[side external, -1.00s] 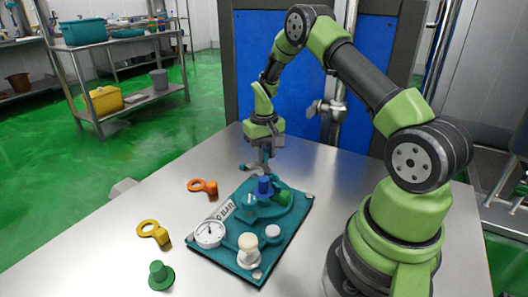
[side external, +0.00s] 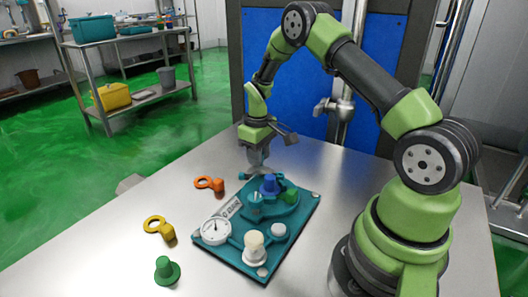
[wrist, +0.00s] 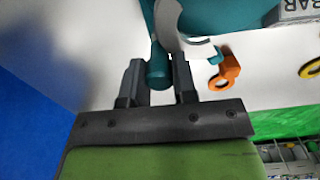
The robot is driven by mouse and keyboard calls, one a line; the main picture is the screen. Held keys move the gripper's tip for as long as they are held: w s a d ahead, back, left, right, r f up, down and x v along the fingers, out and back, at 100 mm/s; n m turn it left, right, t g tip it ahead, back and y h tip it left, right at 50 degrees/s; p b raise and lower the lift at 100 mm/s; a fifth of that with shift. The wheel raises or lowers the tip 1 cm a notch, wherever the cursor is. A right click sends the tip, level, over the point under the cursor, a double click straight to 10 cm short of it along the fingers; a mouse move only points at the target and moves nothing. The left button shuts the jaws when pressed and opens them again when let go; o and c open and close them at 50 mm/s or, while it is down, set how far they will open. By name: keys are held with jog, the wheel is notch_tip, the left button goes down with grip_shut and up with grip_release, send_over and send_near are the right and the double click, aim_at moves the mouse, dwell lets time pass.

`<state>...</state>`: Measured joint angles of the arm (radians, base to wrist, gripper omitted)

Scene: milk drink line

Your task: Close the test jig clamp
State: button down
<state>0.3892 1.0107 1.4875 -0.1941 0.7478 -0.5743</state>
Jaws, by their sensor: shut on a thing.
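The test jig is a teal board (side external: 228,250) on the steel table, with a white dial gauge (side external: 215,231), a cream knob (side external: 254,241) and a blue fitting (side external: 270,184). My gripper (side external: 257,165) is low at the board's far end. In the wrist view, my gripper (wrist: 158,75) is shut on a teal cylindrical handle (wrist: 158,68), one finger on each side. A curved grey piece (wrist: 176,18) lies just beyond the handle and partly covers the board. How the handle joins the clamp is not clear.
An orange ring tag (side external: 209,183), a yellow ring tag (side external: 158,227) and a green plug (side external: 165,270) lie left of the board. Bare table surrounds them. A blue panel and a metal pipe with a valve (side external: 335,105) stand behind the table.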

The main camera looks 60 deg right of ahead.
aim_at(253, 169)
jog(key=a+n, duration=0.1)
jog(key=n, duration=0.1)
jog(key=a+n, duration=0.2)
jog(key=shift+s+n, duration=0.1)
jog(key=shift+n, duration=0.2)
jog(key=shift+s+a+n, duration=0.35)
jog(key=shift+a+n, duration=0.3)
jog(key=shift+n, duration=0.5)
jog(key=shift+s+a+n, duration=0.3)
jog(key=shift+a+n, duration=0.35)
jog(key=shift+n, duration=0.5)
jog(key=c, duration=0.9)
grip_release()
jog(key=shift+r, duration=0.1)
notch_tip(253, 169, up, 10)
